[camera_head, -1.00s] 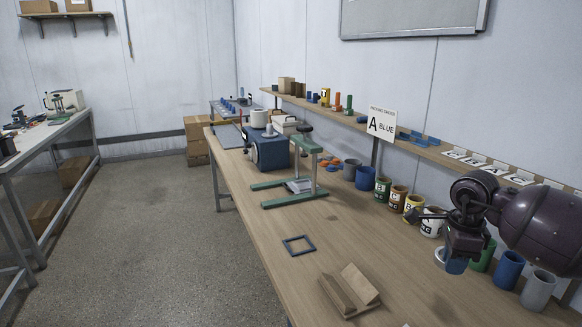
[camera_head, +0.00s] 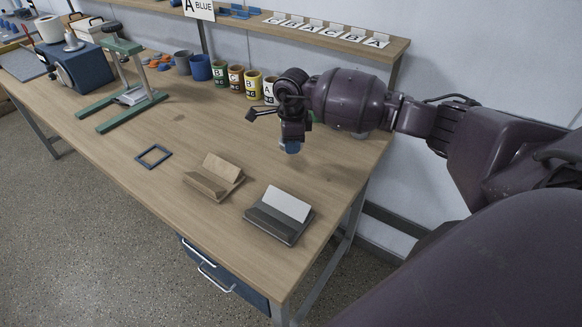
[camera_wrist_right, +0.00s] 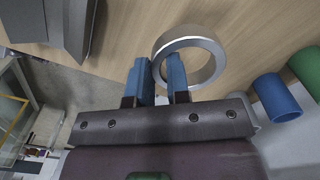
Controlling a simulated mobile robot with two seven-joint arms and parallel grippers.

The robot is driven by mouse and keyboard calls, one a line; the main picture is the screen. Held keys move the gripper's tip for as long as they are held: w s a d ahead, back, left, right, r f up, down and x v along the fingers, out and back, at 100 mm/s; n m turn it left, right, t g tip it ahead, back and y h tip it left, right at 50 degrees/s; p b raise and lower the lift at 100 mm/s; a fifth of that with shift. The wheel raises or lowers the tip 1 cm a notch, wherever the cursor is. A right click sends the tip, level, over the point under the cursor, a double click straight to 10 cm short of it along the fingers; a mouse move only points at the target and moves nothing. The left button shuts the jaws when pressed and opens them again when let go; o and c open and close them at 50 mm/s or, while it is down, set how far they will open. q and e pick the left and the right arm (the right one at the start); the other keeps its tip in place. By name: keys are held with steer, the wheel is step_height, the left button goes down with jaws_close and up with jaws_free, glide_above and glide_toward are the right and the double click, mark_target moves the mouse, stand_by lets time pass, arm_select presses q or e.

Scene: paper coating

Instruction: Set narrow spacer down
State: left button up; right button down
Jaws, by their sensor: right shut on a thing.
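The narrow spacer is a silver metal ring (camera_wrist_right: 190,58) in the right wrist view. My right gripper (camera_head: 291,147) has blue fingertips pointing down over the right part of the wooden bench (camera_head: 180,130). In the right wrist view the gripper (camera_wrist_right: 160,82) is shut on the ring's wall, with one finger inside the ring and one outside. I cannot make out the ring in the head view, and cannot tell whether it touches the bench. My left gripper is not in view.
A cardboard-coloured holder (camera_head: 213,181) and a grey holder with a white card (camera_head: 278,216) lie at the front. A dark square frame (camera_head: 153,156) lies left of them. Labelled cups (camera_head: 236,79) line the back.

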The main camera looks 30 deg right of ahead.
glide_above(292, 176)
step_height(292, 176, down, 6)
steer(key=shift+r, duration=0.1)
step_height(292, 176, down, 3)
steer(key=shift+f, duration=0.25)
steer(key=shift+f, duration=0.2)
steer(key=c, duration=1.1)
jaws_free()
steer(key=shift+r, duration=0.1)
